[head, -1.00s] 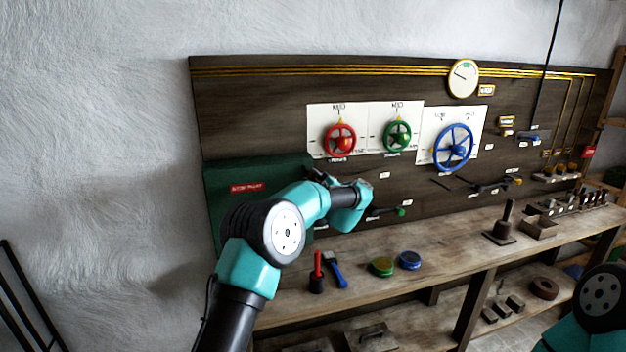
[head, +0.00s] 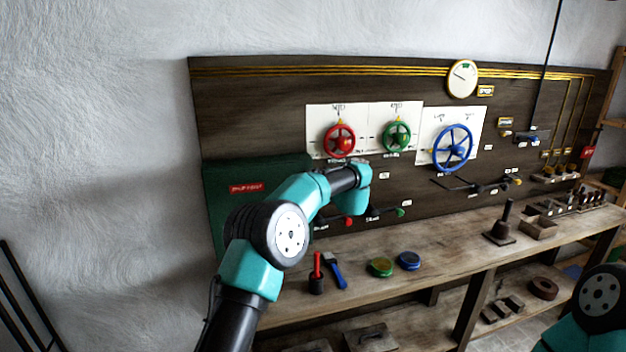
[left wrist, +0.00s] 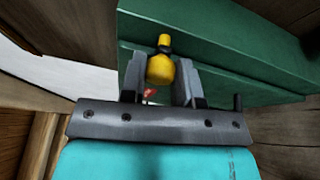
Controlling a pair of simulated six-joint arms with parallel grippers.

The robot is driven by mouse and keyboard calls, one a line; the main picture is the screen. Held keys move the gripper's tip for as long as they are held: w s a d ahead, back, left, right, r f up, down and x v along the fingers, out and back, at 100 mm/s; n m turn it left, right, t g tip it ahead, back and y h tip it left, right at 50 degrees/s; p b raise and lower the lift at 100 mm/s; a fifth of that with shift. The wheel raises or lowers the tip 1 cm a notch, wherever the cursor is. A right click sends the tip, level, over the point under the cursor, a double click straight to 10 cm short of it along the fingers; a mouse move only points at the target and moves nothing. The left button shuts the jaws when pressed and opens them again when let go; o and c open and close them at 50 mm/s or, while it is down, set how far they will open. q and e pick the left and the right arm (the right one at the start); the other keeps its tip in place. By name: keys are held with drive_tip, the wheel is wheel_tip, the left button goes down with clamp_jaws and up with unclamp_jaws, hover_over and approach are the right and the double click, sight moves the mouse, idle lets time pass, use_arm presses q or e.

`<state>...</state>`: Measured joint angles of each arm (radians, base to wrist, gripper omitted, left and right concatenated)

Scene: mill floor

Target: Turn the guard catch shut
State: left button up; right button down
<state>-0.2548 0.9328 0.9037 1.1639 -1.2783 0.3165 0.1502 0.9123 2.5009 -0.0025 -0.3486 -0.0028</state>
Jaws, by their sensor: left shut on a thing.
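The green guard (head: 225,177) with a red label is on the left end of the dark panel. In the left wrist view the guard (left wrist: 215,65) fills the upper right. The yellow catch (left wrist: 161,70) stands against its edge, with a narrower yellow end with a dark band at the top. My left gripper (left wrist: 160,82) is shut on the yellow catch, one grey finger on each side. In the head view my left arm hides the catch and the fingertips. My right gripper is out of view; only part of that arm shows at lower right.
Red (head: 339,140), green (head: 397,136) and blue (head: 453,147) handwheels are on the panel right of the guard. Small levers with red (head: 348,222) and green ends sit below. The bench (head: 440,258) carries small tools and two round tins.

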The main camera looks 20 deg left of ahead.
use_arm(q)
drive_tip(key=shift+r+n, duration=0.1)
drive_tip(key=shift+n, duration=0.2)
drive_tip(key=o, duration=0.9)
drive_tip(key=shift+d, duration=0.1)
drive_tip(key=v, duration=1.7)
drive_tip(key=shift+s+r, duration=0.15)
drive_tip(key=shift+s, duration=0.05)
